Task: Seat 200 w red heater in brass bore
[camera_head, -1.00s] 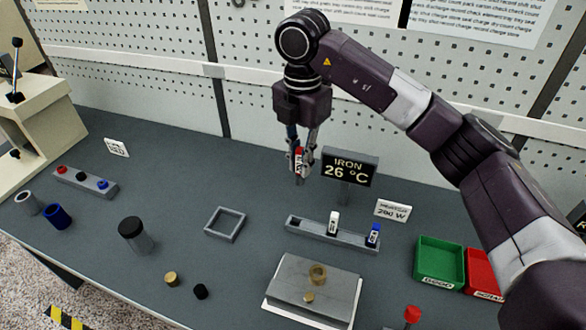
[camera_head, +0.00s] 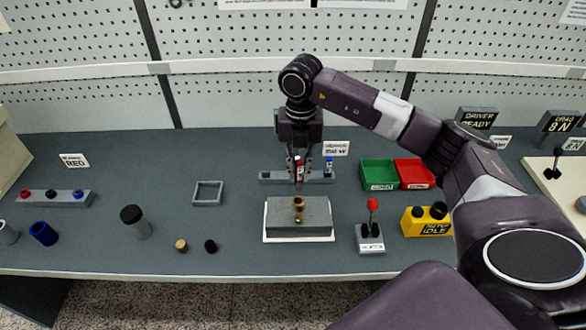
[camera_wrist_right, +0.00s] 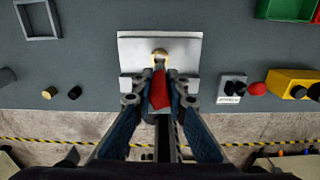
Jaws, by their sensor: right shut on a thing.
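My right gripper (camera_head: 299,178) is shut on the red heater (camera_head: 299,167), which hangs upright above the grey block. The right wrist view shows the red heater (camera_wrist_right: 160,90) between the two fingers (camera_wrist_right: 159,98). The brass bore (camera_head: 298,202) is a ring on top of the grey block (camera_head: 278,213), just below the gripper. In the right wrist view the bore (camera_wrist_right: 159,55) shows just beyond the heater's far end. They look apart in the head view. A small brass piece (camera_head: 299,219) lies in front of the bore. My left gripper is not in view.
A grey rack (camera_head: 267,177) with a blue-topped heater (camera_head: 329,164) stands behind the block. Green (camera_head: 379,173) and red (camera_head: 414,173) bins, a red-knobbed lever (camera_head: 372,205) and a yellow box (camera_head: 428,221) are to the right.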

